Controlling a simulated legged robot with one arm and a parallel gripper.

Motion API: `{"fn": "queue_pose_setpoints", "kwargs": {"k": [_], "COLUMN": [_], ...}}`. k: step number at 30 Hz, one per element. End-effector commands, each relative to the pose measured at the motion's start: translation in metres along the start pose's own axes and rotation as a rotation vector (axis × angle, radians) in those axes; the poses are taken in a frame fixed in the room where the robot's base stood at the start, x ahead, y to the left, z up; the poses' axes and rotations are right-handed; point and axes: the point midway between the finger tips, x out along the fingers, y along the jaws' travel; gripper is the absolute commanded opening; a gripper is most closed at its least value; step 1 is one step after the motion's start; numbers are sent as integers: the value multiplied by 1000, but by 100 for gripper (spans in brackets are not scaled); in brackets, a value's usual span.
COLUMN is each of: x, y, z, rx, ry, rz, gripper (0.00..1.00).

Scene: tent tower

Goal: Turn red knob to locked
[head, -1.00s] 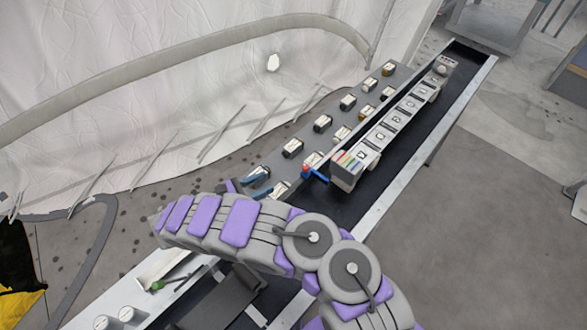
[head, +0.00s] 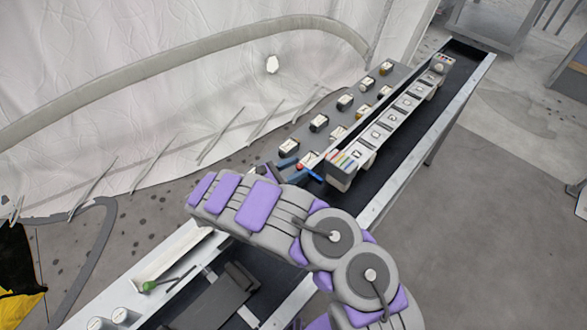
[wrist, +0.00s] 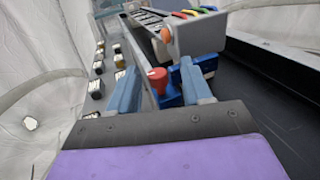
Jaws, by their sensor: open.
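The red knob (wrist: 157,76) sits on a blue valve body (wrist: 178,95) in the wrist view. It shows between the two blue-grey fingers of my gripper (wrist: 160,66), which are apart. I see no finger closed on it, and I cannot tell whether either touches the blue body. In the head view the red knob (head: 299,167) and its blue part (head: 316,176) are small, beside the near end of the grey box row. My gripper (head: 286,171) is there, partly hidden by my arm. The knob's locked or unlocked marking is not readable.
A grey box (wrist: 194,33) with coloured levers stands just beyond and right of the knob. Rows of small black-and-white blocks (head: 319,123) lie on the panel at left. The dark bench channel (head: 425,115) is clear on the right. A white tent wall (head: 150,80) rises behind.

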Motion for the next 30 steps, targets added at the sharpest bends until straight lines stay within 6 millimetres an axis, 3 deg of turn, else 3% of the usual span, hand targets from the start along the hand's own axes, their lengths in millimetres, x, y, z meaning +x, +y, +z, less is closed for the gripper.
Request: {"fn": "queue_pose_setpoints", "kwargs": {"k": [4, 19, 30], "x": [-3, 0, 0], "y": [3, 2, 5], "z": [-1, 0, -1], "rx": [-2, 0, 5], "ry": [-2, -2, 0], "rz": [-1, -1, -47], "gripper": [47, 0, 0]}}
